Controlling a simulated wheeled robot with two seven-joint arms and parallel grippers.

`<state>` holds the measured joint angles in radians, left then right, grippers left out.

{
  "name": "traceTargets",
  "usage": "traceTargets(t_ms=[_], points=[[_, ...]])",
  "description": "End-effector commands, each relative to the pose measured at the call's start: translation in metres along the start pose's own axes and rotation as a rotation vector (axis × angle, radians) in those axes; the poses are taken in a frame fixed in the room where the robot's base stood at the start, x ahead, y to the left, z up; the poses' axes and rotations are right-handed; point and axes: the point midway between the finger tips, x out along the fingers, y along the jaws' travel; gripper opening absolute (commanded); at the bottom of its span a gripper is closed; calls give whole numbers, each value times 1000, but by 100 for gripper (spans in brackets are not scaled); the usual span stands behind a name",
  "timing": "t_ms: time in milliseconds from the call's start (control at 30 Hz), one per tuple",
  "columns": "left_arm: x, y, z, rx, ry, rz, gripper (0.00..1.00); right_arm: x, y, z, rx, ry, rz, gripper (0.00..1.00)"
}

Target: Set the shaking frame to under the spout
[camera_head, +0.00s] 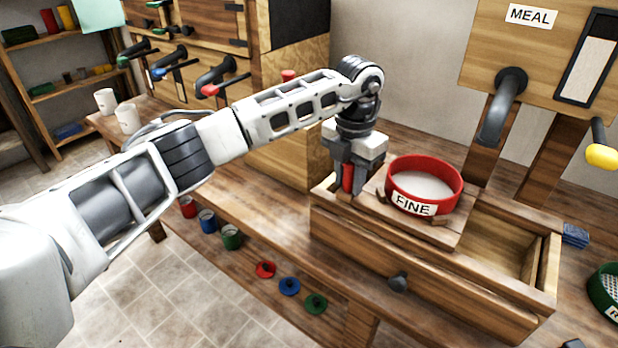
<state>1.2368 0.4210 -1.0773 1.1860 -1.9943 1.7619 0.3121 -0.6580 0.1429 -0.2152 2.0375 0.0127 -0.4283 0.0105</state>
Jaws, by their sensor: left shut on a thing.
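The shaking frame (452,232) is a wooden slide lying across the top of an open wooden box (420,262). A red round sieve labelled FINE (424,186) sits on it with pale mesh showing. The grey curved spout (497,118) comes out of the wooden MEAL bin, to the right of the sieve and higher up. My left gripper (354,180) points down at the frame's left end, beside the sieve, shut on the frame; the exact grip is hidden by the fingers. My right gripper is not in view.
The box is open right of the frame. A yellow-knobbed lever (601,157) is at the bin's right. A green sieve (606,290) and a blue block (575,236) lie to the right. Coloured cups (208,221) and discs (289,286) stand along the lower shelf. White mugs (127,119) are at left.

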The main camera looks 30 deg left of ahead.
Motion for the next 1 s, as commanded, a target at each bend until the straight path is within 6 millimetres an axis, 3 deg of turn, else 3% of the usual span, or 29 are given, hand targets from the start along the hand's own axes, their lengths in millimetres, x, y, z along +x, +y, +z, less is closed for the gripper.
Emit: traceTargets(t_ms=[200, 400, 967, 1000], points=[[-1, -45, 12, 9, 2, -1, 0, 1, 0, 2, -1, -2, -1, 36], [-1, -69, 15, 5, 3, -2, 0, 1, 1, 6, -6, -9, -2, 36], [-2, -83, 18, 4, -1, -6, 0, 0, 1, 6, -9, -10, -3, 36], [-2, -83, 18, 5, -2, -6, 37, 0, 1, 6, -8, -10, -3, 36]])
